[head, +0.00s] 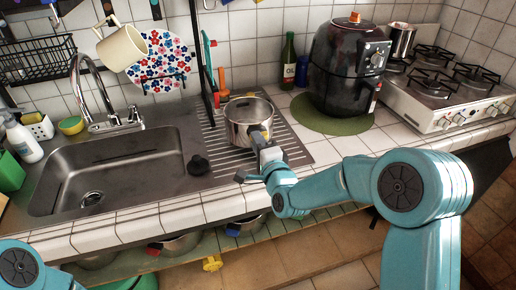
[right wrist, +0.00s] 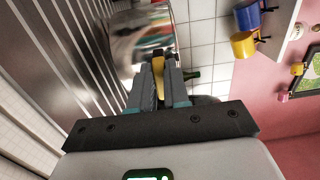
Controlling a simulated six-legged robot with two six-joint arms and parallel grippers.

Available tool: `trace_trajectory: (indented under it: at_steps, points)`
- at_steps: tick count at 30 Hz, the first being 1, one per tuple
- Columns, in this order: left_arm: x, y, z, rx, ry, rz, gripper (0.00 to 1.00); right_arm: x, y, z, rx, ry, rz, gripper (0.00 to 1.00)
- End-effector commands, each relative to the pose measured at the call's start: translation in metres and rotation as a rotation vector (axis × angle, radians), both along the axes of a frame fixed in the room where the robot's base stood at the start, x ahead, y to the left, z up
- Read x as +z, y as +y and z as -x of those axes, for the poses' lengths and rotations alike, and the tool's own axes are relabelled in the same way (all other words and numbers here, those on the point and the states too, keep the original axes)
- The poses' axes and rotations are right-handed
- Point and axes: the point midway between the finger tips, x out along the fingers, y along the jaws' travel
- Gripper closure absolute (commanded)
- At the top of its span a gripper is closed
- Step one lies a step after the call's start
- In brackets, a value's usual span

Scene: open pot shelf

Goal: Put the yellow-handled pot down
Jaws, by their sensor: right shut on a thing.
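A steel pot (head: 243,113) with an open top is over the ribbed drainboard (head: 293,148), right of the sink. I cannot tell whether its base touches the drainboard. Its handle points towards me, and a little yellow shows on it. My right gripper (head: 264,143) is shut on the handle. In the right wrist view the yellow handle (right wrist: 158,70) lies between the two fingers of the gripper (right wrist: 160,84), with the shiny pot wall (right wrist: 137,42) beyond it. Of my left arm only a link shows at the lower left; its gripper is out of view.
The sink basin (head: 110,175) is empty. An air fryer (head: 345,65) on a green mat (head: 310,122) and a gas hob (head: 440,90) stand to the right. Several pots sit on the open shelf (head: 130,258) below the counter.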

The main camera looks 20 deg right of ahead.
Motion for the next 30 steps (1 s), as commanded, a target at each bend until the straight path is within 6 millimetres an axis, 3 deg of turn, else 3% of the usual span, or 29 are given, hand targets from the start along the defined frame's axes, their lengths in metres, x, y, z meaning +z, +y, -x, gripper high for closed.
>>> trace_trajectory:
  at_steps: [5, 17, 18, 20, 30]
  points:
    - [0.001, 0.000, 0.000, 0.000, 0.000, 0.000, 0.00, -0.021, 0.000, 0.000, -0.001, -0.002, 0.001, 1.00]
    - [-0.004, 0.000, 0.000, 0.000, 0.000, 0.000, 0.00, -0.025, -0.001, 0.000, -0.001, -0.005, 0.001, 1.00]
    - [-0.003, 0.000, 0.000, 0.000, 0.000, 0.000, 0.00, -0.026, 0.000, 0.000, -0.001, 0.001, 0.000, 0.75]
    - [-0.003, 0.000, 0.000, 0.000, 0.000, 0.000, 0.00, -0.026, 0.000, 0.000, -0.001, 0.001, 0.000, 0.59]
    - [0.002, 0.000, 0.000, 0.000, 0.000, 0.000, 0.00, -0.022, 0.000, 0.000, -0.001, 0.001, 0.000, 0.59]
